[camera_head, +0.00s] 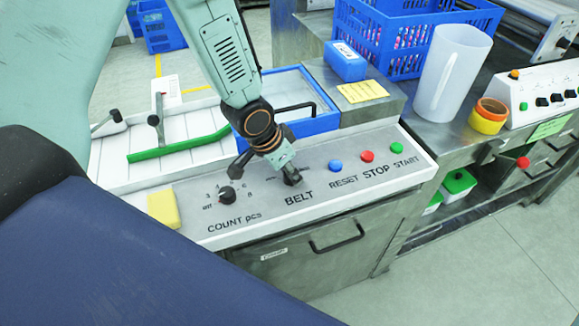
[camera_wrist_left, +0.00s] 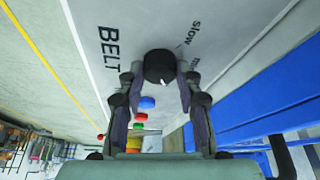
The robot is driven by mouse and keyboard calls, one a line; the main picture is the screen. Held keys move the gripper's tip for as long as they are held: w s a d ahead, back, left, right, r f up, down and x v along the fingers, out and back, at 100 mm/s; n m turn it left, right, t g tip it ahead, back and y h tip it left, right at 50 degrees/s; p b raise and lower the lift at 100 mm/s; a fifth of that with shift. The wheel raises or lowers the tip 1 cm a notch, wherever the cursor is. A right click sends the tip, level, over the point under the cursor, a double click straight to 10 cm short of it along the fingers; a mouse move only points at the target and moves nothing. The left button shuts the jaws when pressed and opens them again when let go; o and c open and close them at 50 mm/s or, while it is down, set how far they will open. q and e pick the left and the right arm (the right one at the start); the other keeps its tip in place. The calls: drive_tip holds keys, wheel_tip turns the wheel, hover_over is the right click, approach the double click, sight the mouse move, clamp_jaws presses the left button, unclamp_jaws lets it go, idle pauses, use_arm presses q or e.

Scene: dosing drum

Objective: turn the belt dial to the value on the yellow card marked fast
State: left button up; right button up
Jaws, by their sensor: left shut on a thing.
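The belt dial (camera_wrist_left: 159,66) is a round black knob above the word BELT on the grey control panel (camera_head: 330,185). In the wrist view, "slow" and part of another word starting with m show beside it. My left gripper (camera_head: 288,172) reaches down over the dial, and in the wrist view its fingers (camera_wrist_left: 158,82) are shut on the dial from both sides. In the head view the gripper covers most of the dial, and its setting cannot be read. A yellow card (camera_head: 363,91) lies on the grey box behind the panel; its writing is too small to read. My right gripper is not in view.
A black COUNT dial (camera_head: 227,194) sits left of the belt dial. Blue (camera_head: 335,166), red (camera_head: 367,156) and green (camera_head: 397,147) buttons are to its right. A yellow block (camera_head: 163,208) is at the panel's left. A blue tray (camera_head: 327,120) stands behind.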

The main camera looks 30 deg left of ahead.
use_arm(q)
drive_tip(key=shift+w+r, duration=0.1)
drive_tip(key=o, duration=1.1)
drive_tip(key=shift+o, duration=0.2)
